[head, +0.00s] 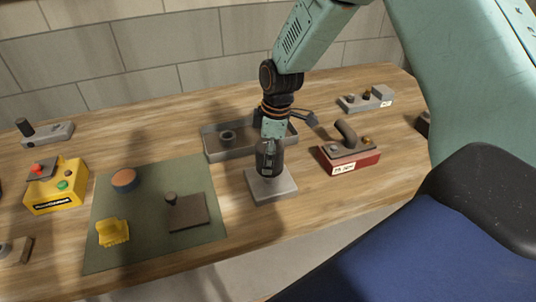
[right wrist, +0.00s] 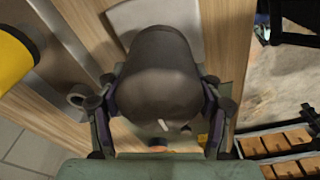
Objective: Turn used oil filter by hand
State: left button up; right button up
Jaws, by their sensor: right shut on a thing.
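The used oil filter (head: 268,163) is a dark grey can standing upright on a light grey block (head: 284,191) near the middle of the bench. My right gripper (head: 269,148) reaches down from above and is shut around the can. In the right wrist view the dark filter (right wrist: 160,65) fills the middle, with a finger of my right gripper (right wrist: 158,103) against each side. The joint between the filter and the block is too small to judge. My left gripper is not in view.
A grey tray (head: 208,141) holding a ring lies just behind. A red-based block (head: 350,160) with a curved pipe stands right. The green mat (head: 150,205) at left bears an orange-topped can (head: 125,180), a yellow piece (head: 113,233) and a dark plate (head: 188,212). A yellow button box (head: 57,188) stands farther left.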

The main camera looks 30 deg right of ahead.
aim_at(260, 146)
jog(key=shift+r+p, duration=1.5)
jog(key=shift+r, duration=0.4)
